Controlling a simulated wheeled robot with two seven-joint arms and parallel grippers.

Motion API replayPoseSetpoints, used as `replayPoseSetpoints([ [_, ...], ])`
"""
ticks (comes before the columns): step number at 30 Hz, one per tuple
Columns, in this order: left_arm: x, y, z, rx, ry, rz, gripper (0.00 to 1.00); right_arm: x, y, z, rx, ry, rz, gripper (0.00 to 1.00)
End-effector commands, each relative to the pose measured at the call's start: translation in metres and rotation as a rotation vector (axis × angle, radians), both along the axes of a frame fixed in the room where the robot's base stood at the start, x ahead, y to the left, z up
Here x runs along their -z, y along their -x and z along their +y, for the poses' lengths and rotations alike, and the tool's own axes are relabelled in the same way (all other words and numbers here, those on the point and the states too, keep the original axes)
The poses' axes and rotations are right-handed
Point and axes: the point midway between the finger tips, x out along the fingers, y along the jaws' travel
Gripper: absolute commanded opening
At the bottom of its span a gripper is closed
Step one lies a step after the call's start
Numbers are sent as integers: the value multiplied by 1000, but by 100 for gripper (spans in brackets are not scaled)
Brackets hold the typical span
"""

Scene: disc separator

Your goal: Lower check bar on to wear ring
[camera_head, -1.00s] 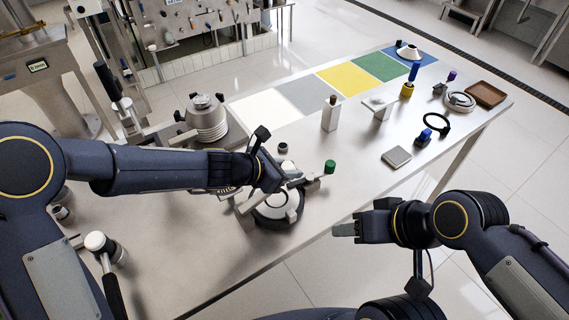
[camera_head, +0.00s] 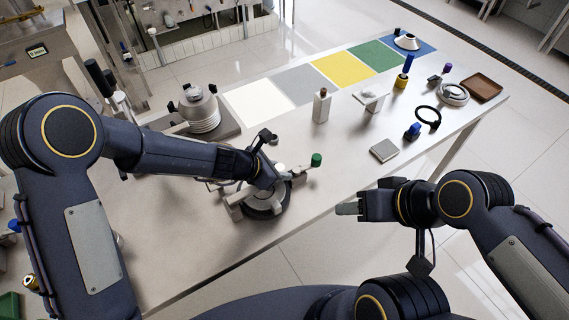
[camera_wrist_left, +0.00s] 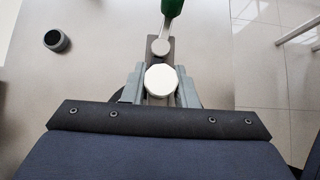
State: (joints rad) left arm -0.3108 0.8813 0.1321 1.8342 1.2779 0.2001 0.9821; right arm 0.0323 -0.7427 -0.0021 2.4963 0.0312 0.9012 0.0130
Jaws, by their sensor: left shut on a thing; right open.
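My left gripper (camera_head: 279,181) is over a round fixture near the table's front edge. In the left wrist view its jaws (camera_wrist_left: 160,87) are shut on a pale round knob (camera_wrist_left: 161,78), which appears to belong to the check bar. A grey bar (camera_wrist_left: 170,48) runs beyond the knob, close to a green-ended handle (camera_wrist_left: 172,6). That green end (camera_head: 316,159) is right of the gripper in the head view. The wear ring cannot be made out clearly; a dark round piece (camera_head: 264,210) shows below the gripper, largely covered. My right gripper (camera_head: 348,209) is open and empty off the front edge.
A small dark cup (camera_wrist_left: 57,41) stands beside the fixture. A pale block (camera_head: 321,106), a grey square plate (camera_head: 384,150), a black ring (camera_head: 428,116) and a brown tray (camera_head: 484,88) are farther right. A stepped metal unit (camera_head: 199,108) stands behind my left arm.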

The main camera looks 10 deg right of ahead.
Motion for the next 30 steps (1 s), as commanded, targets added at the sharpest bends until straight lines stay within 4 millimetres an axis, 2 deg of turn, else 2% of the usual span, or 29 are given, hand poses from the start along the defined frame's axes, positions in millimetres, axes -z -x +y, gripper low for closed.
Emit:
replayPoseSetpoints([
  [15, 2, 0, 3, 1, -16, 6, 0, -3, 0, 0, 0, 0, 0, 49],
  [16, 2, 0, 3, 1, -16, 6, 27, -3, 0, 0, 0, 0, 0, 49],
  [21, 2, 0, 3, 1, -16, 6, 48, -3, 0, 0, 0, 0, 0, 49],
  [30, 0, 0, 5, -1, -16, 5, 48, -4, 0, 0, 0, 0, 0, 49],
])
